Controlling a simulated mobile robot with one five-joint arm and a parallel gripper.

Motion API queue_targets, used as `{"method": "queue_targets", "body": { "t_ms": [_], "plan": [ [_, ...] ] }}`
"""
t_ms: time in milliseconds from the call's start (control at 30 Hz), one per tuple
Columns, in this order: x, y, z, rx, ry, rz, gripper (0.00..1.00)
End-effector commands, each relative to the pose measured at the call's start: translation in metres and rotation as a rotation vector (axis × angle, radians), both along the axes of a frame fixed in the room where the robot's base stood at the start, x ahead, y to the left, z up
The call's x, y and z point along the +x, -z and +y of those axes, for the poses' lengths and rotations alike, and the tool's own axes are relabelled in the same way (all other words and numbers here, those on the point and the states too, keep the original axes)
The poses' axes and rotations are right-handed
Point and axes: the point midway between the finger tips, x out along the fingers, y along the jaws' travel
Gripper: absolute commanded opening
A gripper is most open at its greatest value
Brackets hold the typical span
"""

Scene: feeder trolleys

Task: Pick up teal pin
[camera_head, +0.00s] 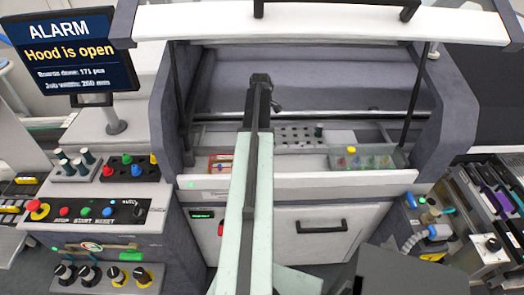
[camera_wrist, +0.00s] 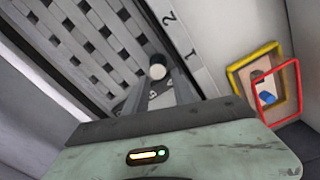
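A dark teal-looking pin (camera_head: 319,130) stands at the right back of the grey plate with holes (camera_head: 292,137), inside the open machine. My gripper (camera_head: 261,82) is at the far end of my raised arm, up and left of that pin in the head view. In the wrist view a dark cylinder with a pale round top (camera_wrist: 158,71) shows just beyond the gripper body, beside the plate with holes (camera_wrist: 75,32). I cannot tell whether it is held, or whether it is the teal pin.
A red and yellow tray (camera_head: 212,168) with a blue piece lies left of my arm. A clear bin (camera_head: 372,169) with a yellow-topped piece is at the right. Several dark pins (camera_head: 64,157) stand on the left console. The machine's side struts and front ledge (camera_head: 350,180) frame the opening.

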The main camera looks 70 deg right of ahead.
Motion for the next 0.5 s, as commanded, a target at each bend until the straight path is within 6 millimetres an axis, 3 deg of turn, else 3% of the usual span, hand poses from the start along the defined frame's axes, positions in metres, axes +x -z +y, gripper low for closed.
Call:
{"method": "queue_targets", "body": {
  "t_ms": [33, 267, 500],
  "plan": [
    [-0.002, 0.014, -0.001, 0.0, 0.003, 0.0, 0.31],
    [-0.006, 0.019, -0.003, 0.0, 0.01, 0.0, 0.31],
    [-0.007, 0.06, -0.005, 0.0, 0.011, 0.0, 0.31]
  ]
}}
